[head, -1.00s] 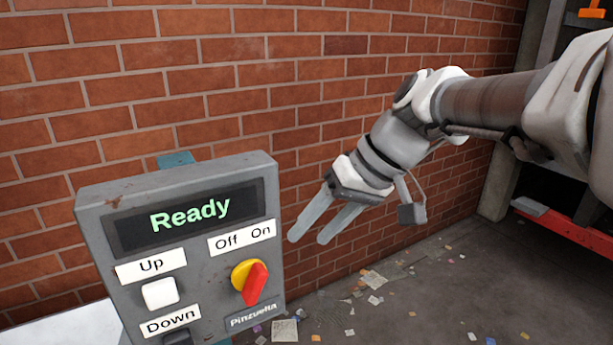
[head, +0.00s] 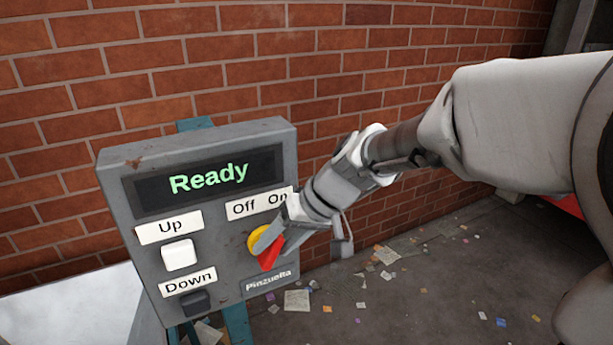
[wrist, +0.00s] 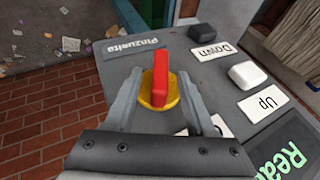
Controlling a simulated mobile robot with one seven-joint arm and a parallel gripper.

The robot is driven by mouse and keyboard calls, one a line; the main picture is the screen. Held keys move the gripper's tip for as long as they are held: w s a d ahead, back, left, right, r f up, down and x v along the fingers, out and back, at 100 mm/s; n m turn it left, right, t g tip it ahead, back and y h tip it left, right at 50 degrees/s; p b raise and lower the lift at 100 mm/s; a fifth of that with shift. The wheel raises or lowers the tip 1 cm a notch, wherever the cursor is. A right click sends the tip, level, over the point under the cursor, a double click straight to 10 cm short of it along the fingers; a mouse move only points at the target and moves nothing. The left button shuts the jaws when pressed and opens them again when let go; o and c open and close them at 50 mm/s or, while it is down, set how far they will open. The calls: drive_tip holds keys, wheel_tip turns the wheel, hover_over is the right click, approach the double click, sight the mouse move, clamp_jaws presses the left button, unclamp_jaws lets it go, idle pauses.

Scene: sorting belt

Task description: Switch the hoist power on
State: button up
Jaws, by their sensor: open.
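The grey control box (head: 220,290) stands at the left in the head view, and its display (head: 208,180) reads "Ready". The rotary switch has a yellow base (head: 257,240) and a red handle (head: 268,258), below the Off and On labels. My gripper (head: 277,240) is open at the switch and partly covers it and the On label. In the wrist view the red handle (wrist: 160,80) lies between the two open fingers, over the yellow base (wrist: 171,100), with a gap on each side. Whether the handle points to Off or On I cannot tell.
A white Up button (head: 179,254) and a dark Down button (head: 195,301) sit left of the switch. A brick wall (head: 380,60) rises close behind the box. The floor (head: 430,290) at the right has scattered paper scraps.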

drive_tip(key=shift+x, duration=0.8)
clamp_jaws()
